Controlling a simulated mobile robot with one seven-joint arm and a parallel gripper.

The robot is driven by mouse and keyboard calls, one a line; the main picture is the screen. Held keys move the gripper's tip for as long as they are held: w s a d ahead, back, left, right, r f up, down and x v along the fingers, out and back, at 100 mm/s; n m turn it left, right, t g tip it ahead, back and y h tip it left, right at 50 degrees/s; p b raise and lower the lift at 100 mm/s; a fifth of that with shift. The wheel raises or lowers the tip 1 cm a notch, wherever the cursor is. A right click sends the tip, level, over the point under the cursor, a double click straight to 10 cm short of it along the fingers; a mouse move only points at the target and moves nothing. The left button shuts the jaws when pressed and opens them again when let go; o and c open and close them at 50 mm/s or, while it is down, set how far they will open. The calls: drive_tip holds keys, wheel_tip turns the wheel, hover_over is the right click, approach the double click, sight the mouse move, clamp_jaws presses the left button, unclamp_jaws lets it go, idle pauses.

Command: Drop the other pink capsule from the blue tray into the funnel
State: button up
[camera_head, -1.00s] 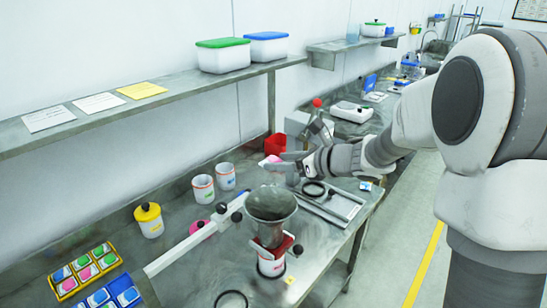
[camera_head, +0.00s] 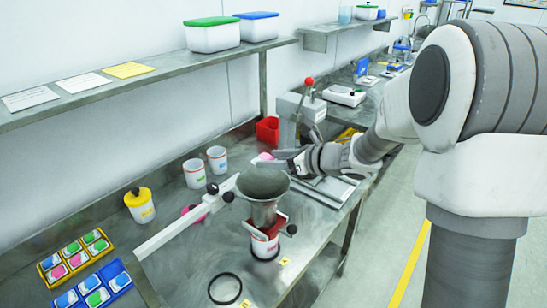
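My gripper (camera_head: 284,153) is above the bench, behind the funnel and a little to its right, with its fingers pointing left. A pink piece (camera_head: 265,156) shows beside the fingertips; I cannot tell whether it is held or lies behind them. The grey metal funnel (camera_head: 264,184) stands upright in a red holder over a white cup. The blue tray (camera_head: 84,285) is at the lower left, partly cut off by the frame, with blue and green capsules showing and no pink one visible in it.
A yellow tray (camera_head: 43,272) with blue, green and pink capsules lies beside the blue tray. A yellow-lidded jar (camera_head: 140,205), two white cups (camera_head: 206,166) and a white bar (camera_head: 180,232) stand left of the funnel. A red bin (camera_head: 267,131) and a grey lever machine (camera_head: 297,112) are behind.

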drive_tip(key=o, duration=0.5)
drive_tip(key=b+v, duration=0.1)
drive_tip(key=v, duration=1.6)
drive_tip(key=shift+s+d+b, duration=0.1)
drive_tip(key=shift+s+b, duration=0.1)
drive_tip(key=shift+b, duration=0.1)
